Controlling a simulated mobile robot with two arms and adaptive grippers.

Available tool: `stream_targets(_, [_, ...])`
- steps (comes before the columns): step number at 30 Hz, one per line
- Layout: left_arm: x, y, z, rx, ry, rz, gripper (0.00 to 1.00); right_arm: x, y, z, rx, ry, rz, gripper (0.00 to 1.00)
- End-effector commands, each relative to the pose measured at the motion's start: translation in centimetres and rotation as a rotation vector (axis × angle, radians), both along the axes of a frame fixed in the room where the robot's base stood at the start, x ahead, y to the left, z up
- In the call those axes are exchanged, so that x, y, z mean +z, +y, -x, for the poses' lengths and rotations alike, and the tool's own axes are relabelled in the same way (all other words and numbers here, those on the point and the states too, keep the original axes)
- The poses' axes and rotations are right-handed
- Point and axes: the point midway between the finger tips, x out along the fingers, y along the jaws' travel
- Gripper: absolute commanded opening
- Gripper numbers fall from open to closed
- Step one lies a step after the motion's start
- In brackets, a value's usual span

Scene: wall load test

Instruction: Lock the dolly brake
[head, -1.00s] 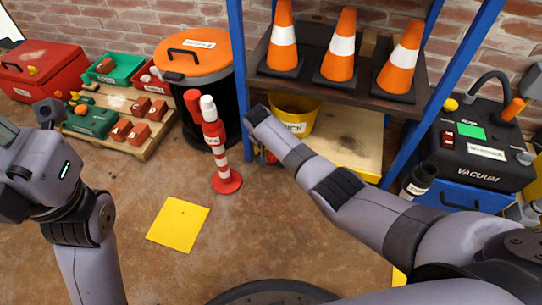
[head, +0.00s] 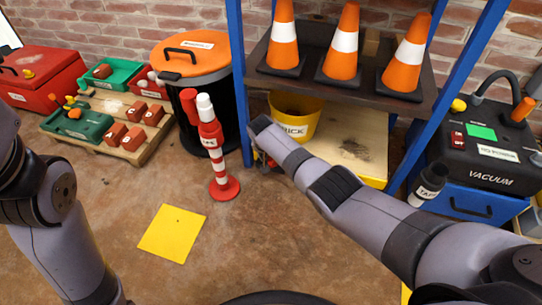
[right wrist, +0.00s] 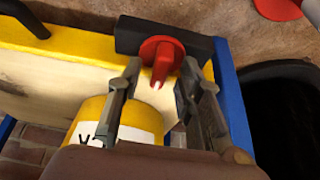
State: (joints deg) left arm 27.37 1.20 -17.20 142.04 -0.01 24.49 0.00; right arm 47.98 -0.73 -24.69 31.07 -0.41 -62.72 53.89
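The dolly is low and yellow-framed with a pale wooden deck (head: 352,150), under the rack shelf. It also shows in the right wrist view (right wrist: 50,75), turned around. A red brake knob (right wrist: 162,52) with a narrow tab sits on a black block at the dolly's edge. My right gripper (right wrist: 161,75) has its fingers apart, one on each side of the knob. I see no clear contact. In the head view my right wrist hides most of this gripper and the knob. My left arm (head: 55,225) shows at the left edge, its gripper out of view.
A yellow bucket (head: 298,118) stands on the deck, close to the right gripper. Blue rack posts (head: 237,75) flank the dolly. A red-and-white post (head: 217,165) stands left of it, before a black bin with an orange lid (head: 190,55). Floor around the yellow sheet (head: 172,233) is clear.

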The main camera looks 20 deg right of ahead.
Motion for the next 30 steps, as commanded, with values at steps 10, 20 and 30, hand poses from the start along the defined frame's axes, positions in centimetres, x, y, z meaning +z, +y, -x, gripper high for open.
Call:
stream_targets(10, [0.0,0.0,0.03,0.0,-0.001,0.0,0.0,0.02,0.01,0.0,0.0,0.0,0.0,0.13])
stream_targets(20, [0.0,-0.01,0.04,-0.001,-0.001,0.0,0.0,0.01,0.01,0.0,0.0,0.0,0.0,0.0])
stream_targets(30, [0.28,0.02,0.02,-0.001,-0.001,0.001,0.0,0.11,-0.03,0.02,0.023,0.0,0.0,0.0])
